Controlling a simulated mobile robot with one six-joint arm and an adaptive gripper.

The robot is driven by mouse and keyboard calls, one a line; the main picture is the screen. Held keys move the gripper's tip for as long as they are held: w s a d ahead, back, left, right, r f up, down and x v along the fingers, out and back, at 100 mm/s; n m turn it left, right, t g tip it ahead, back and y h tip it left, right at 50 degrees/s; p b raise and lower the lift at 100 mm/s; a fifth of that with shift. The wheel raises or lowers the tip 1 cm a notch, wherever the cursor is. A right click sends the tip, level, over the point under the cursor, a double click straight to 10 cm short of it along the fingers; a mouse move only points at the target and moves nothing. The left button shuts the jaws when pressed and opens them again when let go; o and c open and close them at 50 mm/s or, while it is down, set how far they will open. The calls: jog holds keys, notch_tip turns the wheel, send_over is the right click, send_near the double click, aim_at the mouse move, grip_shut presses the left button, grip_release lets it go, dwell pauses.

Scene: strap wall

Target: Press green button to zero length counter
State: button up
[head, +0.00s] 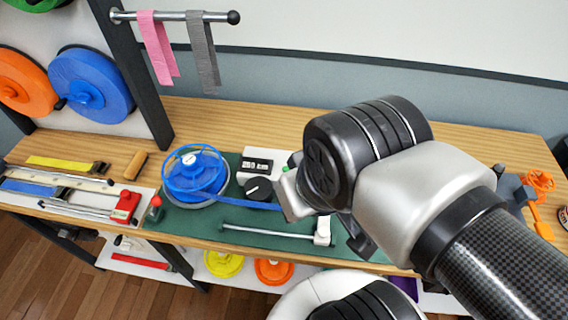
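The length counter (257,165) is a white box with a dark display, standing on the green mat behind a black knob (258,189). Its digits are too small to read. A small bit of green, perhaps the green button (285,169), shows at the counter's right end, right beside my arm's wrist. My gripper (322,222) hangs over the mat, just right of the counter and knob. It is seen from behind and partly hidden by the wrist, so its opening and any contact with the button cannot be made out.
A blue strap reel (194,172) stands left of the counter, and its blue strap runs right under my gripper. A metal rod with a white block (322,231) lies at the mat's front. Orange parts (540,185) lie at the right. The bench's back strip is clear.

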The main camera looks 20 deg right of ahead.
grip_shut()
dwell(1.1)
